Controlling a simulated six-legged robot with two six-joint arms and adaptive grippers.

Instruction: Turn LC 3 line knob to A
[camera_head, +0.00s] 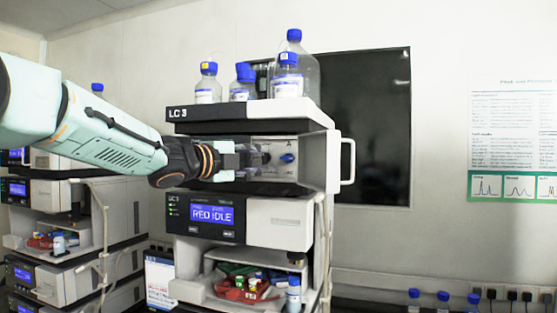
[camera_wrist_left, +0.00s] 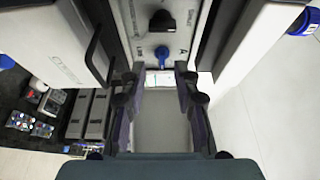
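The LC 3 stack (camera_head: 253,115) stands in the middle of the head view, with an open bay. The blue line knob (camera_head: 287,158) sits on the pale panel inside the bay. In the left wrist view the blue knob (camera_wrist_left: 162,53) shows ahead of my fingers, near a small "A"; its pointing direction is too small to tell. A black knob (camera_wrist_left: 162,20) is beyond it on the same panel. My left gripper (camera_head: 245,160) reaches into the bay from the left. In the left wrist view its fingers (camera_wrist_left: 158,80) are apart, empty and short of the blue knob. My right gripper is out of view.
Blue-capped bottles (camera_head: 241,82) stand on top of the stack. An open door with a white handle (camera_head: 348,161) is at the bay's right. A display module (camera_head: 212,213) and a tray of coloured items (camera_head: 245,287) are below. Another stack (camera_head: 62,255) stands left.

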